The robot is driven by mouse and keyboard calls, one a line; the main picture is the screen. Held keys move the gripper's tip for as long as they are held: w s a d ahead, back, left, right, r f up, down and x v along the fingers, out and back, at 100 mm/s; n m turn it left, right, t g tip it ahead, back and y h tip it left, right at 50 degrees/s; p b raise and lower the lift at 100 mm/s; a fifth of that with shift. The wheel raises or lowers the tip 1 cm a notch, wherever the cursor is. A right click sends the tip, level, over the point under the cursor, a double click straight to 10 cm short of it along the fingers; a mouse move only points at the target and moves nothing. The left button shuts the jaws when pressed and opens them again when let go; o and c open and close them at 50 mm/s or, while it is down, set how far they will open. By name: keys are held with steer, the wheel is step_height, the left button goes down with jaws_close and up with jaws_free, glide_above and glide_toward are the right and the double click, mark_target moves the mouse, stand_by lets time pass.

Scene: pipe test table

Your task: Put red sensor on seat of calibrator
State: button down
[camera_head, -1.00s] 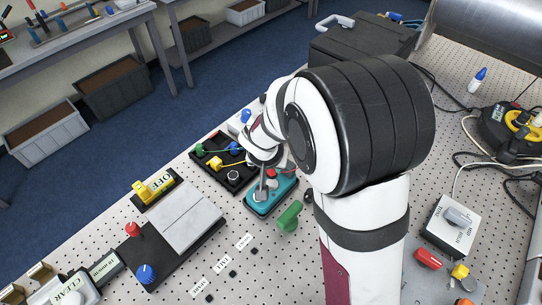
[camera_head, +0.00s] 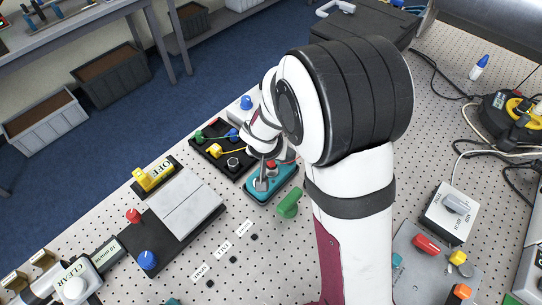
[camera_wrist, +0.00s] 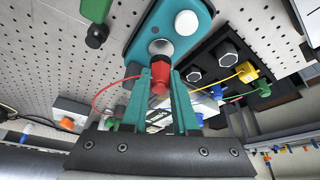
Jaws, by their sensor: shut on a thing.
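The red sensor (camera_wrist: 160,82) is held between the two teal fingers of my gripper (camera_wrist: 161,92) in the wrist view, with a thin red cable curving off to the left. The teal calibrator (camera_wrist: 135,45) lies directly beyond it, with a grey round seat (camera_wrist: 160,47) and a white round button (camera_wrist: 186,23). The sensor's end lines up with the seat; I cannot tell whether it is inside or only touching. In the head view the calibrator (camera_head: 272,190) is partly covered by my wrist, and my fingers are mostly hidden.
A black box with yellow and green plugs (camera_head: 215,150) stands close left of the calibrator. A green handle (camera_head: 289,203) stands just to its right front. A panel with a grey plate (camera_head: 180,210) and red and blue knobs lies at left.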

steer(key=shift+f, duration=1.4)
stand_by(0.4)
steer(key=shift+s+r, duration=0.1)
stand_by(0.4)
steer(key=c, duration=0.6)
jaws_free()
steer(key=shift+r, duration=0.1)
steer(key=v, duration=1.5)
steer(key=shift+r, duration=0.35)
steer(key=shift+s, duration=0.1)
